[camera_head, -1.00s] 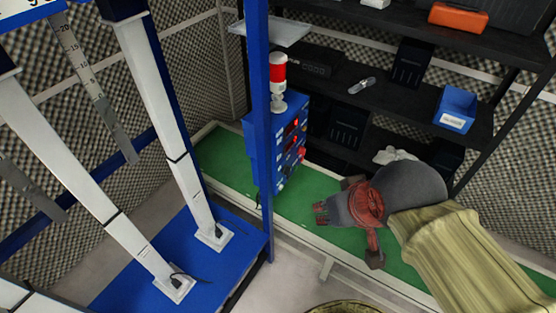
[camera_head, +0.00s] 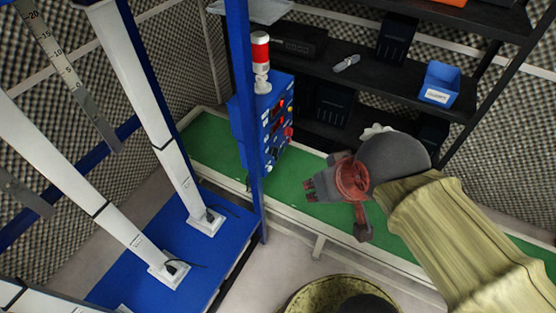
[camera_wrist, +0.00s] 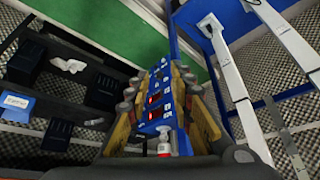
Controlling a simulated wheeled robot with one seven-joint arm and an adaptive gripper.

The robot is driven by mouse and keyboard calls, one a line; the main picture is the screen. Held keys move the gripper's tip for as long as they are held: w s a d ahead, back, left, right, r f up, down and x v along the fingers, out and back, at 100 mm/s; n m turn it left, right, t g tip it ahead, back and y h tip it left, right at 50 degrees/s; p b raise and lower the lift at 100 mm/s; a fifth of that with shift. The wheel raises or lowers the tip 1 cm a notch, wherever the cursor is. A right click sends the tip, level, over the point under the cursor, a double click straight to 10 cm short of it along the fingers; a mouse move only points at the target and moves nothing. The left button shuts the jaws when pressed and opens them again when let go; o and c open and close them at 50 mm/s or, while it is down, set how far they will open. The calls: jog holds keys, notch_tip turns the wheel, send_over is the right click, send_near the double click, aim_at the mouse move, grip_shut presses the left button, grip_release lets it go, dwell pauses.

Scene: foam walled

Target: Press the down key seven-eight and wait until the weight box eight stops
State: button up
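The blue control box (camera_head: 275,132) stands on the green bench top behind a blue post, with red lights or buttons on its face. It also shows in the wrist view (camera_wrist: 160,88), between my gripper's fingers. The key labels are too small to read. My gripper (camera_head: 309,190) is in front of and to the right of the box, apparently apart from it. Its fingers (camera_wrist: 158,92) are spread and hold nothing. Tall white weight columns (camera_head: 150,110) stand on a blue base at left; I cannot tell which is weight box eight.
A red and white signal lamp (camera_head: 261,62) stands on the box. The blue post (camera_head: 246,110) rises close by. Black shelves (camera_head: 395,80) at the back right hold a blue bin (camera_head: 440,84). The green bench top (camera_head: 210,145) is mostly clear.

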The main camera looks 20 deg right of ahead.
grip_shut()
dwell(1.3)
